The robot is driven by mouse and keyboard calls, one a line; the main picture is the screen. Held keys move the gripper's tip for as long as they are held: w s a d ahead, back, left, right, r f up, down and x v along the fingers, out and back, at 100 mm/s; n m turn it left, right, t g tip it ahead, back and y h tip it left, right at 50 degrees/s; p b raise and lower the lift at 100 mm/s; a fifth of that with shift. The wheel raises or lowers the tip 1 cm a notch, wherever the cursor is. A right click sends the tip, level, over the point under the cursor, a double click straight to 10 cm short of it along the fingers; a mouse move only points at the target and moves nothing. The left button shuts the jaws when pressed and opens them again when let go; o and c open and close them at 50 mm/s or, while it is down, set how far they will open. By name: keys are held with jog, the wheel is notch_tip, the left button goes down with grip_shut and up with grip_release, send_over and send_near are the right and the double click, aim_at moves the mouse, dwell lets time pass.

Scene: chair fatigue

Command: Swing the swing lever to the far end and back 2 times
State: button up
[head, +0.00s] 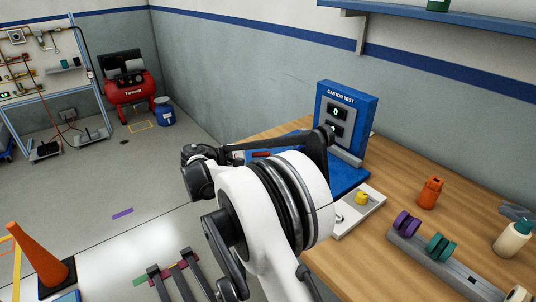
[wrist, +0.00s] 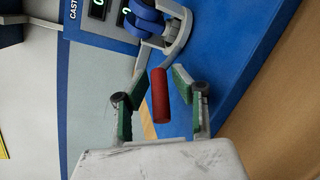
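The swing lever's red handle (wrist: 160,95) is in the middle of the wrist view, on a grey arm beside the blue castor wheel (wrist: 146,18). My gripper (wrist: 161,75) is open, with one green-padded finger on each side of the handle. A gap shows between the handle and each finger. In the head view the blue castor test stand (head: 352,100) stands on the table, its upper display showing 0. A red piece (head: 261,154), seemingly the handle, shows over the blue base. My arm hides much of the stand's left side, and I cannot make out my fingers there.
The wooden table (head: 400,245) holds a white tray with a yellow knob (head: 361,198), an orange bottle (head: 430,192) and a grey rack (head: 445,265) of coloured wheels. A wall shelf (head: 420,12) hangs above. Open floor lies left, with an orange cone (head: 38,258).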

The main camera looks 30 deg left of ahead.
jog(key=shift+w+d+f, duration=0.1)
jog(key=shift+w+d, duration=0.15)
jog(key=shift+w, duration=0.1)
grip_shut()
